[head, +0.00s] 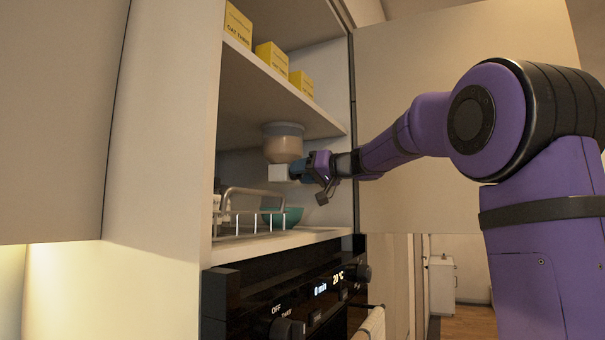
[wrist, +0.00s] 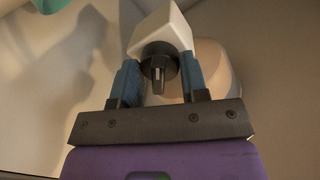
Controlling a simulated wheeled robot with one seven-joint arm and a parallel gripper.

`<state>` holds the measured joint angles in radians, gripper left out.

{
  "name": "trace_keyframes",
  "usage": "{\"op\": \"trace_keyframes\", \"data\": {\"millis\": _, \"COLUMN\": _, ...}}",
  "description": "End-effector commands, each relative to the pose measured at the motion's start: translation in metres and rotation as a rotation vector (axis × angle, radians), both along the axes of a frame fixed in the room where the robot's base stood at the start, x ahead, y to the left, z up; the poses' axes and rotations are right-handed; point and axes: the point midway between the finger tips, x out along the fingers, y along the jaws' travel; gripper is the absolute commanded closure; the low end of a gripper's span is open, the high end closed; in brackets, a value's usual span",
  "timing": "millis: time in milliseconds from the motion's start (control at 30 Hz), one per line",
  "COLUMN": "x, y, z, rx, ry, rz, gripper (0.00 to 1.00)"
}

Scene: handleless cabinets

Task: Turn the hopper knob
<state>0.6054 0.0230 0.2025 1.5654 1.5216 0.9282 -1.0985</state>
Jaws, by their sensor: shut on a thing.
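The hopper (head: 283,143) hangs under the upper shelf in the cabinet, a rounded beige body with a grey top and a white block-shaped outlet (head: 278,173) below. In the wrist view the white outlet (wrist: 163,33) carries a dark round knob (wrist: 158,70) with a raised grip. My gripper (head: 298,170) reaches in from the right at the outlet. Part of the beige hopper body (wrist: 205,70) shows behind the right finger.
Several yellow boxes (head: 271,57) stand on the upper shelf (head: 262,86). A wire rack (head: 250,218) and a teal bowl (head: 287,216) sit on the lower shelf beneath the outlet. A black oven panel (head: 290,300) lies below. An open door panel (head: 440,75) stands at the right.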

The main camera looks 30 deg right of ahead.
Motion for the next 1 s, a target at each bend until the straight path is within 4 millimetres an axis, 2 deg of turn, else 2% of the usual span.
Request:
{"op": "trace_keyframes", "data": {"millis": 33, "x": 0.0, "y": -0.001, "z": 0.0, "rx": -0.001, "ry": 0.001, "rz": -0.002, "gripper": 0.83}}
{"op": "trace_keyframes", "data": {"millis": 67, "x": 0.0, "y": -0.001, "z": 0.0, "rx": -0.001, "ry": 0.001, "rz": -0.002, "gripper": 0.53}}
{"op": "trace_keyframes", "data": {"millis": 133, "x": 0.0, "y": -0.001, "z": 0.0, "rx": -0.001, "ry": 0.001, "rz": -0.002, "gripper": 0.37}}
{"op": "trace_keyframes", "data": {"millis": 167, "x": 0.0, "y": -0.001, "z": 0.0, "rx": -0.001, "ry": 0.0, "rz": -0.001, "gripper": 0.34}}
{"op": "trace_keyframes", "data": {"millis": 433, "x": -0.001, "y": -0.001, "z": 0.0, "rx": -0.001, "ry": 0.0, "rz": -0.001, "gripper": 0.34}}
{"op": "trace_keyframes", "data": {"millis": 567, "x": -0.009, "y": -0.005, "z": 0.001, "rx": -0.002, "ry": -0.001, "rz": -0.002, "gripper": 0.34}}
{"op": "trace_keyframes", "data": {"millis": 1000, "x": -0.074, "y": -0.043, "z": 0.004, "rx": -0.001, "ry": 0.0, "rz": -0.003, "gripper": 0.34}}
